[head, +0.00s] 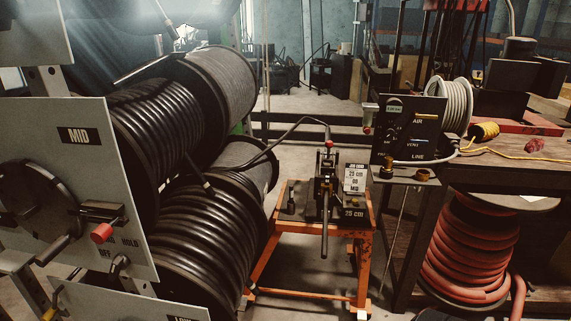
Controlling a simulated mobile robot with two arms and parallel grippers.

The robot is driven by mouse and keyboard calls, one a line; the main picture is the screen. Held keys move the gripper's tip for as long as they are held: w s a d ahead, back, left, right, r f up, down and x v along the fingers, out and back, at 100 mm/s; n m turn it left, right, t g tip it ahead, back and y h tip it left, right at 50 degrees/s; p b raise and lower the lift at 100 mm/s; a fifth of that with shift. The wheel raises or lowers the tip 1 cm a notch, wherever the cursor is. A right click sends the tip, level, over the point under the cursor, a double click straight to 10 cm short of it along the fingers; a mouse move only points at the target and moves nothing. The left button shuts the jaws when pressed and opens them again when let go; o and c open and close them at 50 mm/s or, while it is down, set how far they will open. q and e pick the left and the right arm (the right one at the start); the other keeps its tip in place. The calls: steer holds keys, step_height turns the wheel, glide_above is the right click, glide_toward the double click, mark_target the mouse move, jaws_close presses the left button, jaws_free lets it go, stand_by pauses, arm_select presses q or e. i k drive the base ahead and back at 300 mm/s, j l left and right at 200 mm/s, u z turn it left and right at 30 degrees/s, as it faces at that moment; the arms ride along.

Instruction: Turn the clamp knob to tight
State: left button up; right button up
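I cannot tell for sure which part is the clamp knob, and no "tight" mark is readable. A small hose machine (326,185) with a red-topped part (328,144) and a lever pointing down stands on an orange stand (300,232) in the middle. At the left, the grey MID panel (60,150) carries a dark round hand wheel (38,203), a red-ended handle (102,232) near the words HOLD and OFF, and a small metal knob (119,262). Neither of my grippers shows in the head view.
Large reels of black hose (160,130) fill the left side. A black AIR/VENT/LINE panel (408,130) stands right of the stand, by a wooden bench (510,150) with a red hose coil (468,250) below. Open floor (310,158) shows behind the stand.

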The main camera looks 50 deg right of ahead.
mark_target(327, 170)
steer(key=z, duration=1.85)
steer(key=i+l+u, duration=0.25)
steer(key=l, duration=0.35)
steer(key=i+l+u, duration=0.15)
steer(key=i+l, duration=0.1)
steer(key=l, duration=0.1)
